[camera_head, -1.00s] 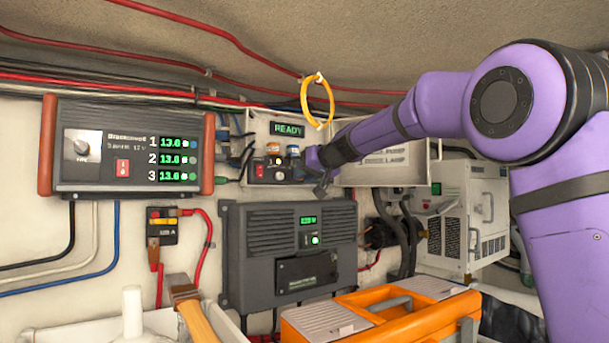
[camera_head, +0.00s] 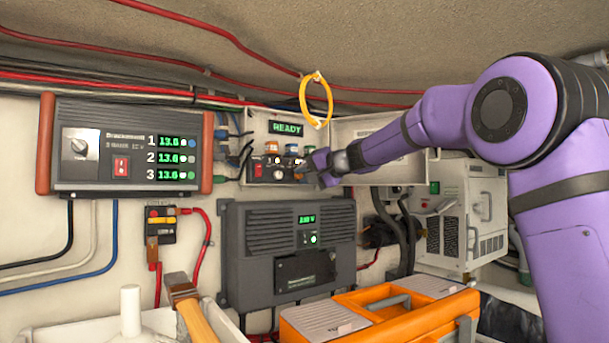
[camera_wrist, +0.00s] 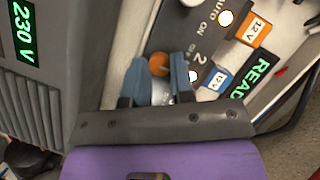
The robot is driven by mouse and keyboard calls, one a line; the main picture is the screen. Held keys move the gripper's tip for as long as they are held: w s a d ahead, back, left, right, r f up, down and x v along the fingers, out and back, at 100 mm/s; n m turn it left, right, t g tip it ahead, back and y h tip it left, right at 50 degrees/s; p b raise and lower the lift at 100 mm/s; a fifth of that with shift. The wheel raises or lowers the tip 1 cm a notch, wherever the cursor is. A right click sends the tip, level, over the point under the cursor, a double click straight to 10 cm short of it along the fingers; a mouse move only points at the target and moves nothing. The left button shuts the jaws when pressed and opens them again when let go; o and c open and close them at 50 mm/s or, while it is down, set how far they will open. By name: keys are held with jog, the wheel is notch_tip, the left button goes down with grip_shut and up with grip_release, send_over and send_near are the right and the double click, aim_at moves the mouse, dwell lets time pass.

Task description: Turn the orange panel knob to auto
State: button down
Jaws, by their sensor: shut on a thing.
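The small black switch panel (camera_head: 268,170) sits under the green READY display (camera_head: 287,128) on the back wall. In the wrist view the orange knob (camera_wrist: 158,65) lies between the two blue fingertips of my gripper (camera_wrist: 158,75). My gripper is shut on the knob. AUTO, ON and OFF labels (camera_wrist: 205,27) show on the panel beside it, partly cut off and turned in the picture. The knob's pointer mark is too small to read. In the head view my gripper (camera_head: 310,170) is at the panel's right end and hides most of the knob.
A grey inverter (camera_head: 240,262) hangs just below the panel. A charger with three readouts (camera_head: 125,145) is at left. A yellow cable loop (camera_head: 316,100) hangs above. An orange toolbox (camera_head: 385,318) stands below. A white unit (camera_head: 455,215) is at right.

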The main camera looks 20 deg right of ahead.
dwell(0.4)
jog(key=c, duration=1)
grip_release()
jog(key=v, duration=1)
jog(key=shift+s+d, duration=0.3)
